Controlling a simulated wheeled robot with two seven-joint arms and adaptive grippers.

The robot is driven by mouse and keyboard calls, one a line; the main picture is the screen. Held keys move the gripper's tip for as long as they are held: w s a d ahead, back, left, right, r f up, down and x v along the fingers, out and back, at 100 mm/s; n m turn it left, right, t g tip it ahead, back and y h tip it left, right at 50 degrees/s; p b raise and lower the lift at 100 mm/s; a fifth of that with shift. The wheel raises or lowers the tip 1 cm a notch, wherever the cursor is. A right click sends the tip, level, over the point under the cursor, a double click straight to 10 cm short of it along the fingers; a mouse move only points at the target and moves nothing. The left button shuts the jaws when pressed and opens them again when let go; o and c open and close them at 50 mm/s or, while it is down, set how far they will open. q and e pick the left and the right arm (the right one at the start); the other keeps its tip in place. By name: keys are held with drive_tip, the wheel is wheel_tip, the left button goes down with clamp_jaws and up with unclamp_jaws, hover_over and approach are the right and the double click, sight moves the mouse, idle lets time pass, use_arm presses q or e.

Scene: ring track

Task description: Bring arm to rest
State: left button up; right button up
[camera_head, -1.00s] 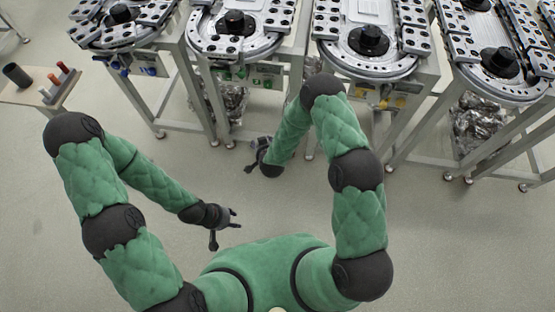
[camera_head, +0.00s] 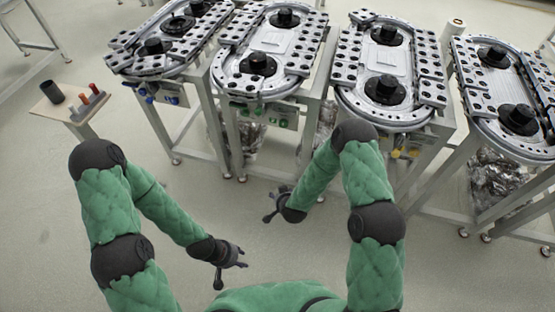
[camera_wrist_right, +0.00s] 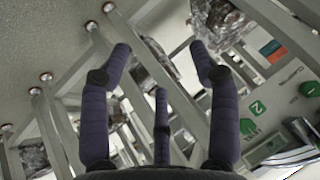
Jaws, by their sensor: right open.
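My left gripper (camera_head: 232,268) hangs at the end of the green left arm, over bare floor in front of my body. Its dark fingers are spread apart and nothing shows between them. My right gripper (camera_head: 273,205) is farther forward, below the bent right arm, in front of the track stations. In the right wrist view its three dark fingers (camera_wrist_right: 160,75) stand apart with nothing between them. Beyond them that view shows station legs and a panel with green labels. Both arms are bent at the elbows.
Several ring-track stations, one being this track (camera_head: 268,45), stand in a row across the back on metal legs. The floor (camera_head: 60,220) around my arms is clear.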

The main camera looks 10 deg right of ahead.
drive_tip(key=s+d+r+g+y, duration=0.1)
drive_tip(key=s+g, duration=0.2)
drive_tip(key=s, duration=0.8)
drive_tip(key=s+d+n+g+y, duration=0.1)
drive_tip(key=s+g, duration=0.3)
drive_tip(key=s, duration=0.8)
drive_tip(key=shift+r+n+y, duration=0.3)
drive_tip(key=shift+r+y, duration=0.05)
drive_tip(key=shift+y, duration=0.05)
